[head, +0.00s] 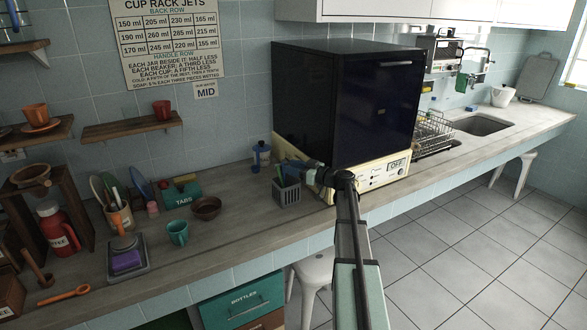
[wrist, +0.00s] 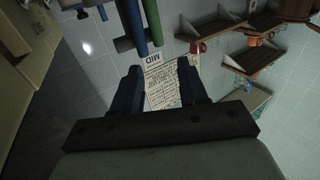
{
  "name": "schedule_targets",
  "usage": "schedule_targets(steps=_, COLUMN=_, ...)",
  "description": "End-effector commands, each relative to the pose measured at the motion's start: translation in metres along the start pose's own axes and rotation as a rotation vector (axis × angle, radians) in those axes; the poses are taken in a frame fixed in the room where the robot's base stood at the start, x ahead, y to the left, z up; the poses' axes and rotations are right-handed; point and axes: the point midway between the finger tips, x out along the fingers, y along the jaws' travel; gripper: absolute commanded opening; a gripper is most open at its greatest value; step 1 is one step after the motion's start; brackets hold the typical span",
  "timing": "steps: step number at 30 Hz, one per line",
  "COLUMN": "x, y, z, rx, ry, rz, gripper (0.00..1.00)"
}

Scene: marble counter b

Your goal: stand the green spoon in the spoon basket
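The grey spoon basket (head: 287,194) stands on the counter in front of the large dark cabinet. Thin green and blue handles stick up from it in the head view; the green one (head: 281,178) seems to be the green spoon. In the wrist view, a green handle (wrist: 151,36) and a blue handle (wrist: 134,22) lie just beyond the fingertips. My gripper (head: 293,166) is right by the tops of these handles. In the wrist view, my gripper (wrist: 160,72) has its fingers apart with nothing between them. The spoon's bowl end is hidden.
The dark cabinet on its cream base (head: 380,178) stands close to my gripper. A blue-and-white container (head: 261,155) is behind the basket. A brown bowl (head: 206,208) and teal mug (head: 178,232) stand to the left. An orange spoon (head: 65,295) lies far left.

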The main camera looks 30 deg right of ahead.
Motion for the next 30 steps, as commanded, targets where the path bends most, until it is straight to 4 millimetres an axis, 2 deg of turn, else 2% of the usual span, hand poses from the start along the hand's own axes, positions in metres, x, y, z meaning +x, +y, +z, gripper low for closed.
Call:
schedule_targets(steps=8, x=-0.001, y=0.000, z=0.000, rx=0.000, ry=0.000, rz=0.000, gripper=0.45)
schedule_targets(steps=13, x=-0.013, y=0.000, z=0.000, rx=0.000, ry=0.000, rz=0.003, gripper=0.45)
schedule_targets(steps=30, x=-0.114, y=0.000, z=0.000, rx=0.000, ry=0.000, rz=0.003, gripper=0.45)
